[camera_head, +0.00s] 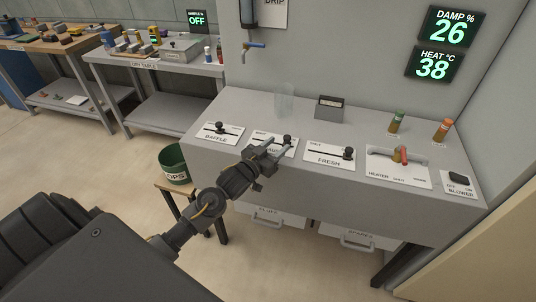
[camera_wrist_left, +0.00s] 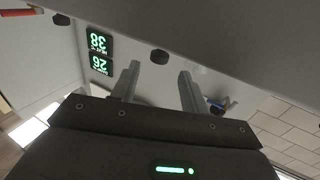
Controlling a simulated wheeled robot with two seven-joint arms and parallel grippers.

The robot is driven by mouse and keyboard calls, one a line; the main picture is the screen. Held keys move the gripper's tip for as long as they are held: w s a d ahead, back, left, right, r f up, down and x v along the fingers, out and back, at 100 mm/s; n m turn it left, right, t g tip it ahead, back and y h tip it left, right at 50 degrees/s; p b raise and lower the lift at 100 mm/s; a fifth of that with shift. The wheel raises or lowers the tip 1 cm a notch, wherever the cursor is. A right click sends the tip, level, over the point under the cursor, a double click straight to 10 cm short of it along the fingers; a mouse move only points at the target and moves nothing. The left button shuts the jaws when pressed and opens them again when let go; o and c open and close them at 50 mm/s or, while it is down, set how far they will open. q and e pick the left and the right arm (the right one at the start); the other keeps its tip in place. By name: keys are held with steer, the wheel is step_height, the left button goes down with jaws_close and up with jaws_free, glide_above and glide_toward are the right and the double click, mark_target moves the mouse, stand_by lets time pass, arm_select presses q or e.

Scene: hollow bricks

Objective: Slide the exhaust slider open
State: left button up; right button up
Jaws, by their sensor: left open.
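The exhaust slider panel (camera_head: 262,136) is the second white panel from the left on the grey bench, its label partly hidden by my gripper. Its dark knob (camera_head: 287,139) is at the right end of the slot. My left gripper (camera_head: 277,149) is open and empty, just in front of this panel with its fingers toward the knob. In the left wrist view the open fingers (camera_wrist_left: 158,78) point at a dark knob (camera_wrist_left: 159,56), which appears between and just beyond the tips, apart from both. My right gripper is not in view.
The baffle slider (camera_head: 217,131) is to the left and the fresh slider (camera_head: 330,155) to the right. A clear cup (camera_head: 284,101) and a dark box (camera_head: 329,108) stand behind. A heater lever (camera_head: 400,155) and blower switch (camera_head: 458,179) are further right. A green bucket (camera_head: 174,164) stands left.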

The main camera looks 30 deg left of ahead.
arm_select(q)
steer(key=s, duration=0.4)
steer(key=shift+s+a, duration=0.35)
steer(key=shift+s, duration=0.05)
steer(key=shift+s, duration=0.1)
